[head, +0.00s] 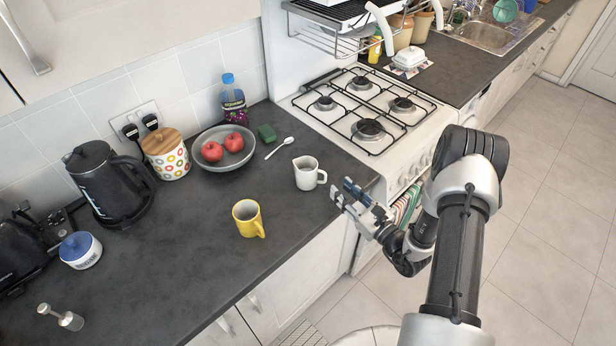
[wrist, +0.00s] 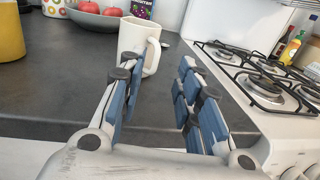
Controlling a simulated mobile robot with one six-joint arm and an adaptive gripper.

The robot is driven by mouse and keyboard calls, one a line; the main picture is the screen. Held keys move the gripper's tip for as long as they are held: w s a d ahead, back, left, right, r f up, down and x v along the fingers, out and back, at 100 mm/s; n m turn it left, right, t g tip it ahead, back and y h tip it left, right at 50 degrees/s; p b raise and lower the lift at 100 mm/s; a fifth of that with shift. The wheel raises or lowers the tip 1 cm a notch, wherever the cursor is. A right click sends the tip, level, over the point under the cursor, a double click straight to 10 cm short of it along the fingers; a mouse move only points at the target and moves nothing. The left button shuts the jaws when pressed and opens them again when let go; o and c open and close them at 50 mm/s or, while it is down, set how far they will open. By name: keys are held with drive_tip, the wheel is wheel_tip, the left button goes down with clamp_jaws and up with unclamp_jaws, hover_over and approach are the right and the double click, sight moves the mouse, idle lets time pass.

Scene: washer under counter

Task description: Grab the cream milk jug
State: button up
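The cream milk jug (head: 307,173) stands upright on the dark counter, near its front edge and left of the stove. Its handle points right in the head view. My gripper (head: 342,192) is just right of the jug, at the counter's edge, apart from it. In the wrist view the jug (wrist: 136,42) stands ahead, left of centre, beyond the fingertips, with its handle toward the right. My gripper (wrist: 155,75) is open there, with its two blue-padded fingers apart and nothing between them. The left finger overlaps the jug's lower part in the picture.
A yellow mug (head: 247,218) stands left of the jug. A grey bowl (head: 223,147) with red fruit and a spoon (head: 279,147) lie behind. The stove (head: 367,108) is to the right.

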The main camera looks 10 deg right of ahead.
sight(311, 175)
drive_tip(key=b+x, duration=0.1)
drive_tip(key=x, duration=0.4)
drive_tip(key=shift+w+a+f, duration=0.15)
drive_tip(key=shift+w+a, duration=0.1)
drive_tip(key=shift+a, duration=0.1)
drive_tip(key=shift+c, duration=0.3)
clamp_jaws()
